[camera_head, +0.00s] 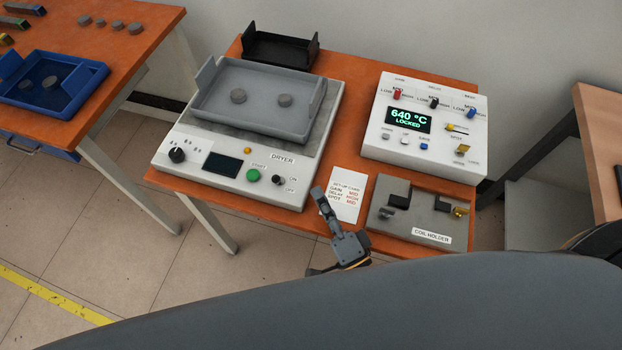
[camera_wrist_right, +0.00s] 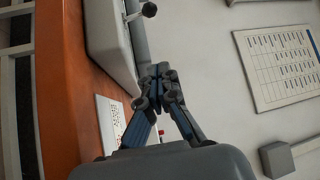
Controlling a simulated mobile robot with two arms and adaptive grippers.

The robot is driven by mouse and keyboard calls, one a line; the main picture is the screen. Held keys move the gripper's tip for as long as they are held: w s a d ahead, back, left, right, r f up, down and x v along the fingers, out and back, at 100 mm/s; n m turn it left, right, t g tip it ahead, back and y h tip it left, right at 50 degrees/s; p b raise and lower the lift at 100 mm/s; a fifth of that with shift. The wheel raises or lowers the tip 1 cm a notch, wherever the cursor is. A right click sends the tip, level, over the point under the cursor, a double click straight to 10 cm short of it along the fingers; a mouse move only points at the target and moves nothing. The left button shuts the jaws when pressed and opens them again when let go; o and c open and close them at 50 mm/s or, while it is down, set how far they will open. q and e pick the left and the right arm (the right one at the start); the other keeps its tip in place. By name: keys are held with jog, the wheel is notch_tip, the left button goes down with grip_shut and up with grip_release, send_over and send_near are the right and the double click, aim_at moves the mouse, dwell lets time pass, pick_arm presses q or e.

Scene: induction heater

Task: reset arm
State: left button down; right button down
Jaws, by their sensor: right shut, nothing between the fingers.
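My right gripper (camera_head: 319,193) is at the front edge of the orange table (camera_head: 335,235), beside the set-up card (camera_head: 345,197). Its fingers are shut with nothing between them. In the right wrist view the closed fingertips (camera_wrist_right: 160,76) meet in the middle, clear of any object. My left gripper does not show in either view. The dryer (camera_head: 190,165) is left of my right gripper, with a grey tray (camera_head: 262,120) on top holding two grey discs. The coil holder (camera_head: 415,228) is to its right.
A white control unit (camera_head: 425,115) reading 640 °C LOCKED stands behind the coil holder. A black tray (camera_head: 280,50) is at the back. Another orange table at left carries a blue tray (camera_head: 85,88). The wrist view shows a wall chart (camera_wrist_right: 280,65). Floor in front is open.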

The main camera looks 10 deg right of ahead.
jog(key=shift+s+d+f, duration=0.25)
jog(key=shift+s, duration=0.2)
jog(key=shift+s+d, duration=0.25)
jog(key=shift+s, duration=0.05)
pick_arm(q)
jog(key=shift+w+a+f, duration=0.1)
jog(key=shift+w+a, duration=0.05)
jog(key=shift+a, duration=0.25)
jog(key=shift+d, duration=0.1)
pick_arm(e)
jog(key=shift+a, duration=0.1)
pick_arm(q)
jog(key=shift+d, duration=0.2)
pick_arm(e)
jog(key=shift+f, duration=0.1)
